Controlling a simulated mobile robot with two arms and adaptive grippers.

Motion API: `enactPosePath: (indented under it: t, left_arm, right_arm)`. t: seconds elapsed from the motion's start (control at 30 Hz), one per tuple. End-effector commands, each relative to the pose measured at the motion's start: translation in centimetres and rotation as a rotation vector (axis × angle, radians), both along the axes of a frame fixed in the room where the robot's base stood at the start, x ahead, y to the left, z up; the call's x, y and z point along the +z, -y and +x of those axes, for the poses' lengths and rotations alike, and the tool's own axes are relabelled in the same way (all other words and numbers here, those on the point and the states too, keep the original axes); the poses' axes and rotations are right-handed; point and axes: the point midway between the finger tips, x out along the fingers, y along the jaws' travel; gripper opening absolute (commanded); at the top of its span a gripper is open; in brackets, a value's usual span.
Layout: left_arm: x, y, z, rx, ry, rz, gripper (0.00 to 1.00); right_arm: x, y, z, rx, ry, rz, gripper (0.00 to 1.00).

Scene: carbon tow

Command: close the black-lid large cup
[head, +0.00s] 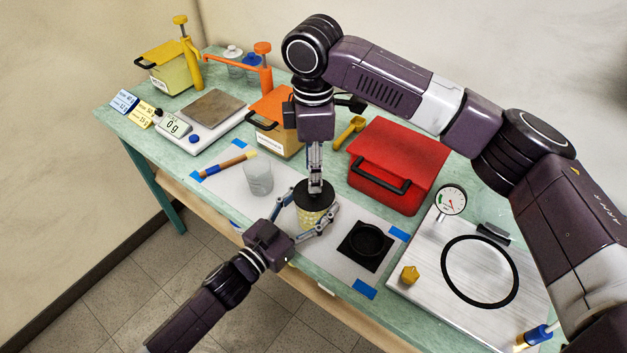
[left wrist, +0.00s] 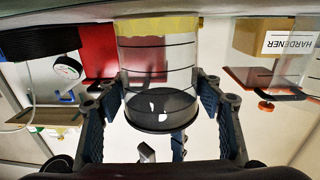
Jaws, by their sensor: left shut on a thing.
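The large cup (head: 311,219) stands on the white mat at the table's front, with yellowish contents. In the left wrist view, which is upside down, the clear cup (left wrist: 156,62) has yellow at its base. The black lid (head: 303,192) is at the cup's mouth; the lid also shows as a dark disc in the left wrist view (left wrist: 160,112). I cannot tell if it is fully seated. My left gripper (head: 308,212) is shut around the cup's sides. My right gripper (head: 315,188) points down at the lid's top; its fingers are seen edge-on, so their grip is unclear.
An empty clear cup (head: 258,180) stands left of the large cup. A black square piece with a ring (head: 365,246) lies to the right. A red box (head: 405,150) stands behind, and a plate with a gauge (head: 425,270) is at right. A scale (head: 172,130) is at left.

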Motion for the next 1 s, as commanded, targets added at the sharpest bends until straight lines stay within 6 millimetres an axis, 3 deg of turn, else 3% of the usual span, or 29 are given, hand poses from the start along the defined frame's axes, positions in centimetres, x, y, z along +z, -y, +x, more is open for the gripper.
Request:
enactPosePath:
  t: [0.1, 0.33, 0.77, 0.8, 0.93, 1.0]
  left_arm:
    - [0.0, 0.0, 0.0, 0.000, 0.000, 0.000, 0.17]
    - [0.0, 0.0, 0.0, 0.000, 0.000, 0.000, 0.17]
    - [0.0, 0.0, 0.0, 0.000, 0.000, 0.000, 0.17]
    - [0.0, 0.0, 0.0, 0.000, 0.000, 0.000, 0.65]
    - [0.0, 0.0, 0.0, 0.000, 0.000, 0.000, 0.79]
    - [0.0, 0.0, 0.0, 0.000, 0.000, 0.000, 0.81]
  right_arm:
    - [2.8, -0.1, 0.0, 0.001, 0.002, 0.002, 0.39]
    - [6.3, 0.0, 0.1, 0.000, 0.002, 0.000, 0.39]
    - [7.2, 0.0, 0.0, 0.000, 0.000, 0.000, 0.39]
    - [7.2, 0.0, 0.0, 0.000, 0.000, 0.000, 0.39]
    - [7.2, 0.0, 0.0, 0.000, 0.000, 0.000, 0.39]
    - [7.2, 0.0, 0.0, 0.000, 0.000, 0.000, 0.39]
